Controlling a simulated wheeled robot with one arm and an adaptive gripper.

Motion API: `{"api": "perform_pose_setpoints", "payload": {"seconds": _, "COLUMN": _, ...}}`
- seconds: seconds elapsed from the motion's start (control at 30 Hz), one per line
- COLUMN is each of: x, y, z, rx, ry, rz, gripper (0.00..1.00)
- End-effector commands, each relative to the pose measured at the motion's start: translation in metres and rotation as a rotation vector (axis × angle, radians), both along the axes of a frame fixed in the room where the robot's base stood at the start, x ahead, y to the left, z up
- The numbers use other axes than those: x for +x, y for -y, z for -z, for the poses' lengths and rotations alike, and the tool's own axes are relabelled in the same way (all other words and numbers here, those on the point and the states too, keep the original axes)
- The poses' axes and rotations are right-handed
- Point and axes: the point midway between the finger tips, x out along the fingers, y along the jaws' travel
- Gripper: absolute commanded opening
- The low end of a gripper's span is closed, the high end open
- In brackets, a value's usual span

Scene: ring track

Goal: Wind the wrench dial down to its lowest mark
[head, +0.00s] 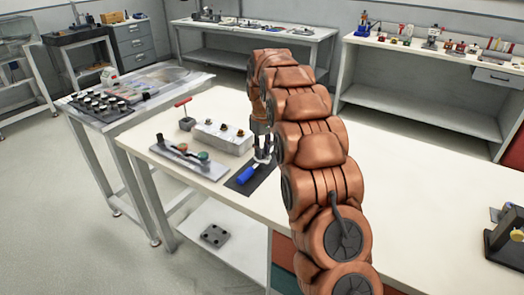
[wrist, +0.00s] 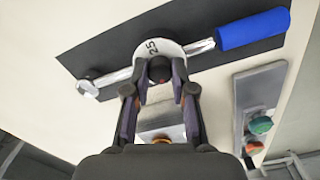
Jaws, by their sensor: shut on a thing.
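The wrench (wrist: 110,77) has a silver shaft and a blue handle (wrist: 253,28). It lies on a dark mat (wrist: 100,45). In the head view its blue handle (head: 247,174) shows on the mat, with the rest partly behind my gripper (head: 264,147). The fingers hide part of the dial, and no pointer mark can be made out.
A grey plate with green and orange knobs (head: 185,157) lies left of the mat. A metal box with several knobs (head: 222,137) and a red-handled tool (head: 186,121) stand behind it.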

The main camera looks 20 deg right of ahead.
Motion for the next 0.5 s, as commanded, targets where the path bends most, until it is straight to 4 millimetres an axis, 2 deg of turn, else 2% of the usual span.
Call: {"api": "perform_pose_setpoints", "payload": {"seconds": 0.5, "x": -0.0001, "y": 0.0001, "z": -0.0006, "rx": -0.001, "ry": 0.000, "rz": -0.084, "gripper": 0.00}}
